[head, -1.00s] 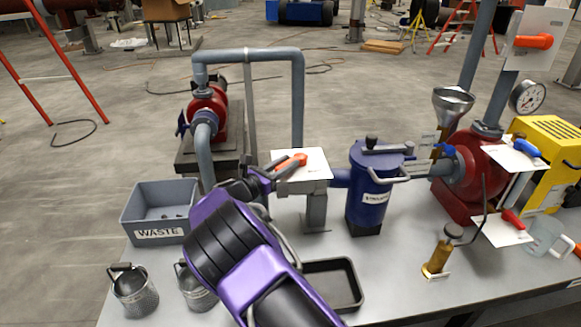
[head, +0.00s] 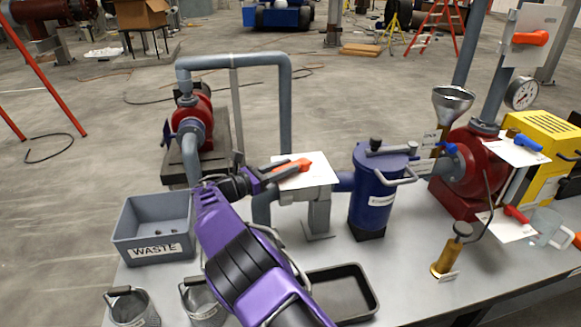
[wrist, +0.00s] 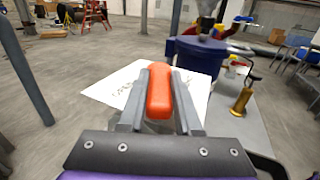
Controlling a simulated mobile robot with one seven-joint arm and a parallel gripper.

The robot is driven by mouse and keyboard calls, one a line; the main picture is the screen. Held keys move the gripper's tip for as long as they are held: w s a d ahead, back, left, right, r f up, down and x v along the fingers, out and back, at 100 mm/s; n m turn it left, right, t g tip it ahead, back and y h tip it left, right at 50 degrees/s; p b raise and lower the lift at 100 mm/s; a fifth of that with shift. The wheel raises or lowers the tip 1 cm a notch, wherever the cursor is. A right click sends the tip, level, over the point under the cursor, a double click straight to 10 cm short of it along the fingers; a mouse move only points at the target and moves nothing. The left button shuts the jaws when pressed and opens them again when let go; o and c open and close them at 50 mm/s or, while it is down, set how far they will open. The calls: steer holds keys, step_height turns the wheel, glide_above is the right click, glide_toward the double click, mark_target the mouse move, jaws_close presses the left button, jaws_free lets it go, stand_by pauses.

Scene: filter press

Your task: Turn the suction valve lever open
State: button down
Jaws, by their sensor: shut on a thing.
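The orange valve lever (head: 305,164) sits over a white plate (head: 318,178) on the pipe just left of the blue strainer pot. My gripper (head: 286,172) comes in from the lower left and is shut on this lever. In the wrist view the orange lever (wrist: 160,92) lies lengthwise between the two grey fingers (wrist: 160,98). The plate (wrist: 112,88) shows beneath it, with dark lettering partly hidden by the fingers. The lever's pivot is hidden from me.
The blue pot (head: 372,205) with its handle stands close right of the lever. A grey waste bin (head: 152,250) and a black tray (head: 367,290) flank my arm. Other levers, one orange (head: 530,39), one blue (head: 527,143) and one red (head: 517,214), are at right.

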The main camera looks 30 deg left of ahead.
steer(key=shift+h, duration=0.3)
steer(key=c, duration=0.6)
jaws_free()
steer(key=v, duration=1.7)
steer(key=shift+s+r, duration=0.15)
steer(key=shift+r, duration=0.05)
steer(key=shift+a, duration=0.15)
